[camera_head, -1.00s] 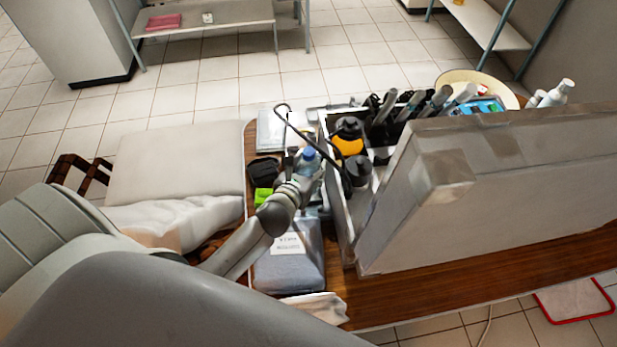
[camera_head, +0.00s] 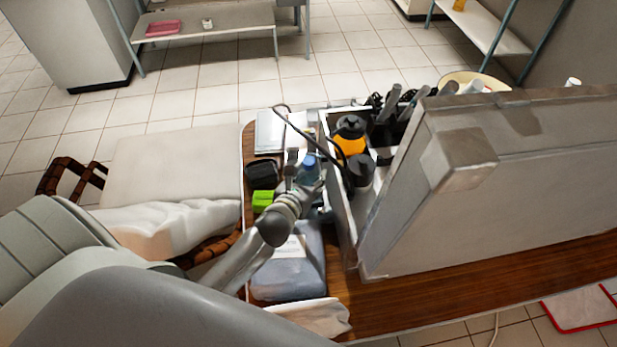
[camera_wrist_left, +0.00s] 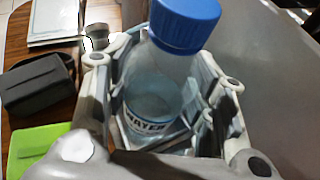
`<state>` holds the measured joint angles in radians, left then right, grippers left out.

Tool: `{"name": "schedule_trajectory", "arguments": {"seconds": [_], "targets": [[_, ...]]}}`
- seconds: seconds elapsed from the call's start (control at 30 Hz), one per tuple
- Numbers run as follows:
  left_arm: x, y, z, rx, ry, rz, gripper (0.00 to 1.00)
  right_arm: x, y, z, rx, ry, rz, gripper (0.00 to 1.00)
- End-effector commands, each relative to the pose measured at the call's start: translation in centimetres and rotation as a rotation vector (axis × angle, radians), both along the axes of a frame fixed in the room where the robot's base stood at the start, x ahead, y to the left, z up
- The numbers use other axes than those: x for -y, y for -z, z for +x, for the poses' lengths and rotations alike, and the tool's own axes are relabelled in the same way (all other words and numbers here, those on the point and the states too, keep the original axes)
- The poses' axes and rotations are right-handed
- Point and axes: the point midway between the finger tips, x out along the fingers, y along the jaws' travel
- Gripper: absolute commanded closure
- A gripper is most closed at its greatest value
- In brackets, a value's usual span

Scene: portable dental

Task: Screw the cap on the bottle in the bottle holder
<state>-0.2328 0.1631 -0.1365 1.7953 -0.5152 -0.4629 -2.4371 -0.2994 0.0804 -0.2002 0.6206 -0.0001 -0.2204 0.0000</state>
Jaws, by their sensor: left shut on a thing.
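A clear water bottle (camera_wrist_left: 160,98) with a blue cap (camera_wrist_left: 188,24) on its top stands between the fingers of my left gripper (camera_wrist_left: 165,78) in the left wrist view. The fingers are shut on the bottle's body, below the cap. In the head view the blue cap (camera_head: 309,161) shows just past the end of my left arm, beside the case's left wall; my left gripper (camera_head: 306,178) partly hides the bottle. I cannot make out a separate bottle holder or whether the cap is fully tightened. My right gripper is not in view.
An open grey case (camera_head: 440,220) with a raised panel stands right of the bottle, holding a yellow-and-black container (camera_head: 350,138) and a dark hose (camera_head: 325,150). A black pouch (camera_head: 263,174), green block (camera_head: 262,200) and grey-blue box (camera_head: 290,275) lie left and in front.

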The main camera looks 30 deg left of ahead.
Motion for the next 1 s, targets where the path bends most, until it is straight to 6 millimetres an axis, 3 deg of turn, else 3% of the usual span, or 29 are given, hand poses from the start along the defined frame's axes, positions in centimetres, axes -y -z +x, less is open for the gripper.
{"name": "schedule_trajectory", "arguments": {"seconds": [0.07,0.1,0.13,0.57,0.77,1.0], "targets": [[0.0,0.3,0.0,0.002,0.002,0.002,1.00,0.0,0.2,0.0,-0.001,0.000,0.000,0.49],[0.0,0.3,0.0,0.000,0.001,0.002,0.46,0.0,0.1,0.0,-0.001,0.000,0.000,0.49],[0.0,0.2,0.0,0.000,0.001,0.002,0.42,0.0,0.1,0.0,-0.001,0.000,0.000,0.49],[0.0,-0.1,-0.2,-0.001,0.000,0.000,0.41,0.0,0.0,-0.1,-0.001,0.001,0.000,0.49],[0.3,-1.0,-2.6,-0.001,0.002,0.001,0.41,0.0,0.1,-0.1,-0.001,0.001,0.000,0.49],[0.9,-2.8,-6.9,-0.002,0.001,0.002,0.41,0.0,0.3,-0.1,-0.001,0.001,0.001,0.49]]}}
